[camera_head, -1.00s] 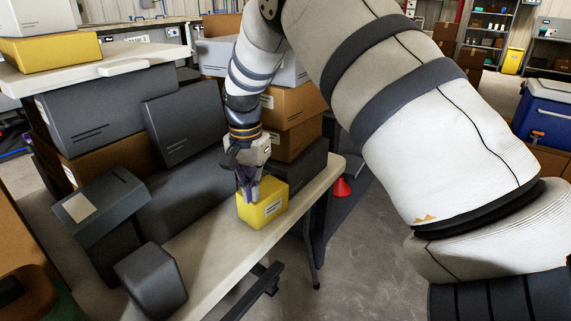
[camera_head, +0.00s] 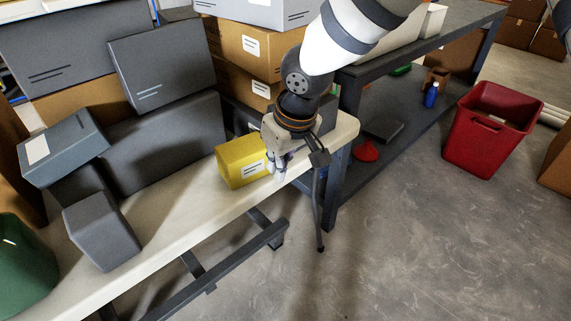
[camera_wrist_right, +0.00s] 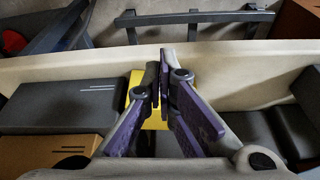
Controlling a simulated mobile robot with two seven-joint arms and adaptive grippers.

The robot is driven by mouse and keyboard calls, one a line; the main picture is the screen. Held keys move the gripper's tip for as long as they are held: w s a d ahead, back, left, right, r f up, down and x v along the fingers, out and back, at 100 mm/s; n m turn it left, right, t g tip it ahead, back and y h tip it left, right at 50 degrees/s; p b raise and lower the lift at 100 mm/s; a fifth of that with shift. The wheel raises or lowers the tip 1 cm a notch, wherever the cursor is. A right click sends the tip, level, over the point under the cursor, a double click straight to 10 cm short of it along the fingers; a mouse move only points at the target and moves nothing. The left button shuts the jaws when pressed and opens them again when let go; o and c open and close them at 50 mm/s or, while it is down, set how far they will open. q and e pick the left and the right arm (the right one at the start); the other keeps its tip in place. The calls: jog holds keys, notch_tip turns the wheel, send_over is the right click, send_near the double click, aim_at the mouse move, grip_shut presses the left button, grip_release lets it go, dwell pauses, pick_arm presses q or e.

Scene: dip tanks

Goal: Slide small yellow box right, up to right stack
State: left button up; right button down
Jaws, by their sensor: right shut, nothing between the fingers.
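The small yellow box (camera_head: 238,163) sits on the pale tabletop (camera_head: 195,220), close to its front edge, with a white label on one side. The right stack (camera_head: 265,47) of brown boxes with grey ones at top and bottom stands just behind it. My right gripper (camera_head: 276,172) is shut and empty, pointing down at the right side of the yellow box; whether it touches is unclear. In the right wrist view my fingers (camera_wrist_right: 165,62) cover part of the yellow box (camera_wrist_right: 134,82). My left gripper is not in view.
Grey boxes (camera_head: 165,140) are piled on the table's left. A dark shelf bench (camera_head: 400,130) stands beyond its right end, and a red bin (camera_head: 490,125) is on the floor. The tabletop right of my gripper is clear.

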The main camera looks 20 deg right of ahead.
aim_at(257, 177)
jog(key=w+f, duration=0.1)
jog(key=f, duration=0.1)
jog(key=w+f+b, duration=0.1)
jog(key=w+f, duration=0.1)
jog(key=f, duration=0.1)
jog(key=w+a+f, duration=0.1)
jog(key=f, duration=0.2)
jog(key=shift+w+a+b, duration=0.1)
jog(key=shift+w+b, duration=0.25)
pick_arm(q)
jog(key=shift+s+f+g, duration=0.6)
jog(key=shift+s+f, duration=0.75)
pick_arm(e)
jog(key=shift+w+a+r, duration=0.15)
jog(key=shift+w+r, duration=0.05)
jog(key=shift+w, duration=0.45)
jog(key=shift+w+a+f+b, duration=0.1)
jog(key=shift+w+a+b, duration=0.1)
jog(key=shift+w, duration=0.35)
jog(key=shift+w+a+b, duration=0.1)
jog(key=shift+w+b, duration=0.05)
jog(key=shift+w, duration=0.35)
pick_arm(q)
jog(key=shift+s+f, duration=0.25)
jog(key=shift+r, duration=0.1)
pick_arm(e)
jog(key=shift+s+d, duration=0.1)
